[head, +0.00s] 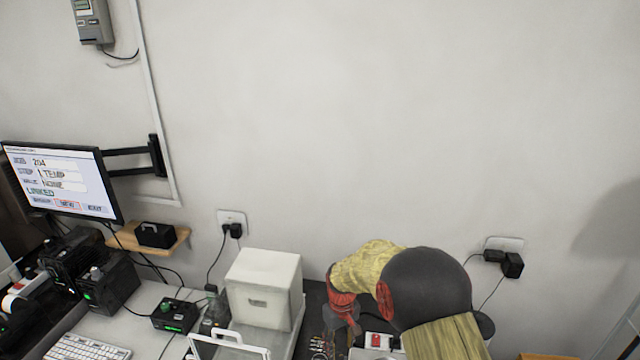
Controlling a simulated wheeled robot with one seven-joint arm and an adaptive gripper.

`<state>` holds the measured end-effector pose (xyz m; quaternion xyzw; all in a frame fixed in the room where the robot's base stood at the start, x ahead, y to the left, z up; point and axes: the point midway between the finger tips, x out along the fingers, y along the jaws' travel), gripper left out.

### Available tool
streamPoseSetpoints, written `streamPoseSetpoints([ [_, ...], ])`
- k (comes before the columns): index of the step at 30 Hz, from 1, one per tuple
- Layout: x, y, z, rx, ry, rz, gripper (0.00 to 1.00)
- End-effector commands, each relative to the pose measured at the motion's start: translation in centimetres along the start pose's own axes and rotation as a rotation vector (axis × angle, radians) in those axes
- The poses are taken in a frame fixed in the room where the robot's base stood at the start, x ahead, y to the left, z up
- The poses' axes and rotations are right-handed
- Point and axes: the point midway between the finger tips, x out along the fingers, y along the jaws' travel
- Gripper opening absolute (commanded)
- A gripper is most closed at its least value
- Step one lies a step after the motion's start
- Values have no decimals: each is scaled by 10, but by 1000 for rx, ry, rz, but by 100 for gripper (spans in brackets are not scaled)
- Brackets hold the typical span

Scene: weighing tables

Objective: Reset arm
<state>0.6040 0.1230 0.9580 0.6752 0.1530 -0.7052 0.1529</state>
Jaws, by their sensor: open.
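My arm rises at the lower right of the head view, bent over the table, with yellow and dark grey links and a red wrist part. My gripper (341,322) hangs at its end, pointing down just right of a white box. It is small in the picture and partly covered by the wrist. It is open, and I see nothing held in it.
The white box (262,282) stands close left of my gripper. Left are a white-handled frame (229,346), a small black device (175,315), a keyboard (86,347) and a monitor (62,180) on a wall arm.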

Motion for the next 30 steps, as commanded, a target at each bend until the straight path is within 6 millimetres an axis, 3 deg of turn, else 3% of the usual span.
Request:
streamPoseSetpoints([
  [2,8,-6,25,25,-49,-10,43],
  [4,0,-10,46,51,-72,-15,43],
  [14,-82,-14,126,171,-44,-9,43],
  [21,-141,-16,192,256,41,4,43],
  [30,-186,-22,270,339,189,28,43],
])
